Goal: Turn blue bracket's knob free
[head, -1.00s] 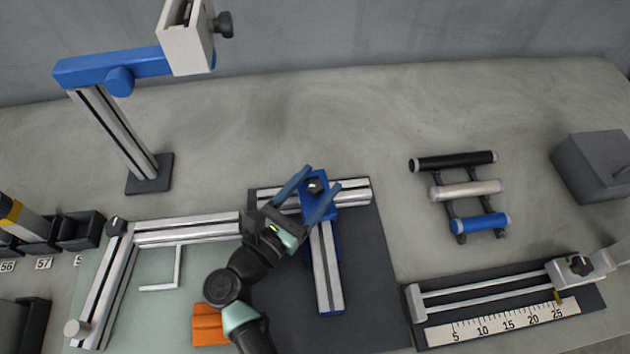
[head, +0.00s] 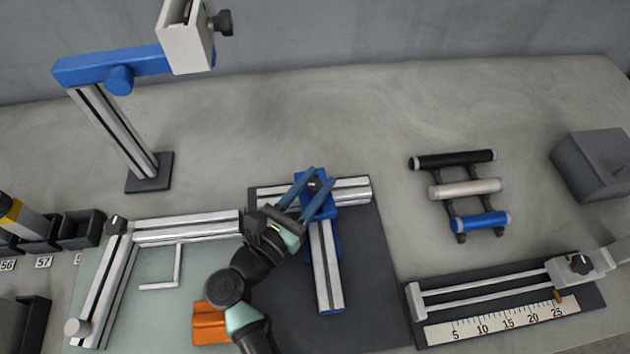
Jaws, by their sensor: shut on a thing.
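The blue bracket (head: 321,208) sits where a silver rail running toward the front meets a crosswise silver rail (head: 352,190) on a dark mat. Its small black knob (head: 313,185) is on top, near the bracket's back end. My gripper (head: 320,177) reaches in from the lower left. Its two blue fingers are closed on the knob, one on each side, and partly cover the bracket. The exact contact at the fingertips is small and hard to see.
A blue-armed stand (head: 115,68) rises at the back left. Several rollers (head: 467,188) lie on a rack at the right. A ruled slide (head: 500,315) is at the front right, and an orange block (head: 209,324) is beside my arm. The table behind the bracket is clear.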

